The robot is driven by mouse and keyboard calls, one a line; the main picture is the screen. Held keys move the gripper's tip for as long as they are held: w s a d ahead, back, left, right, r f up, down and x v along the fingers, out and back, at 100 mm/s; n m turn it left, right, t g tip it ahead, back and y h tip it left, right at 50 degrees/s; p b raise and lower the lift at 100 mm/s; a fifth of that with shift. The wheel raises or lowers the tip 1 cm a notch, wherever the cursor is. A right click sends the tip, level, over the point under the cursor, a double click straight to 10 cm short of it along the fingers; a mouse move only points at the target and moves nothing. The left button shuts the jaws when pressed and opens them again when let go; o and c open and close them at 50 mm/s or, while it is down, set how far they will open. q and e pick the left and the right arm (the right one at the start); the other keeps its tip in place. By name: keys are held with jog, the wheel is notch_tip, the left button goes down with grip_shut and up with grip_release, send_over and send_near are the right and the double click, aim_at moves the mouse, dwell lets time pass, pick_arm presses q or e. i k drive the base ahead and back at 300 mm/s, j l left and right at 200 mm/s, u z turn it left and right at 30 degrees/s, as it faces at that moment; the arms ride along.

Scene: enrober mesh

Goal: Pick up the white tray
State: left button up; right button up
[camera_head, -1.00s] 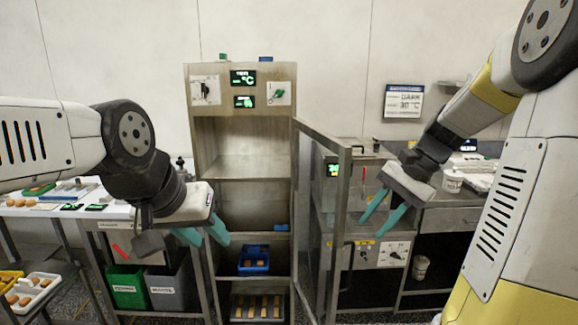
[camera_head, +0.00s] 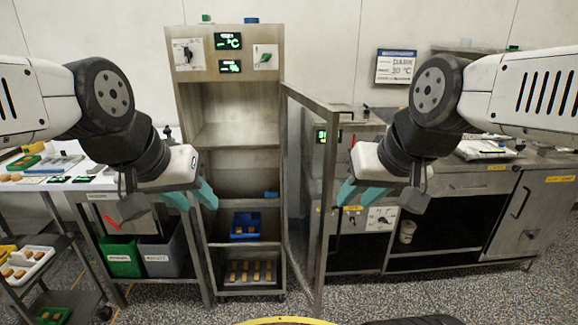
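A white tray (camera_head: 41,262) holding several brown pieces sits on the lower shelf of the cart at the far left. A pale, flat tray-like thing (camera_head: 488,150) lies on the right counter; I cannot tell exactly what it is. My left gripper (camera_head: 192,196) is open and empty, its teal fingers apart in front of the left side of the tall steel cabinet. My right gripper (camera_head: 358,194) is open and empty, in front of the right-hand machine beside the cabinet door. Neither gripper touches a tray.
The steel cabinet (camera_head: 228,105) has its glass door (camera_head: 305,190) swung out between my grippers. A blue tray (camera_head: 245,226) and a tray of bars (camera_head: 252,284) are on its low shelves. Green (camera_head: 122,263) and grey (camera_head: 163,262) bins stand left.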

aim_at(23, 265)
jog(key=i+l+u, duration=0.2)
jog(key=l, duration=0.15)
jog(key=i+l+u, duration=0.2)
jog(key=l, duration=0.2)
jog(key=l+u, duration=0.2)
jog(key=l, duration=0.2)
jog(key=i+l+u, duration=0.2)
jog(key=l, duration=0.25)
jog(key=l+u, duration=0.2)
jog(key=l, duration=0.2)
jog(key=k, duration=0.85)
jog(key=k+u, duration=0.1)
jog(key=u, duration=0.7)
jog(key=k+j+u, duration=0.15)
jog(key=u, duration=0.6)
jog(key=i+l+u, duration=0.15)
jog(key=i, duration=0.4)
jog(key=i+l+u, duration=0.1)
jog(key=i+l, duration=0.25)
jog(key=i, duration=0.15)
jog(key=i+l+u, duration=0.15)
jog(key=i+l, duration=0.2)
jog(key=i, duration=0.15)
jog(key=i+l, duration=0.45)
jog(key=i, duration=0.2)
jog(key=i+l, duration=0.45)
jog(key=i, duration=0.15)
jog(key=i+l, duration=0.45)
jog(key=i, duration=0.2)
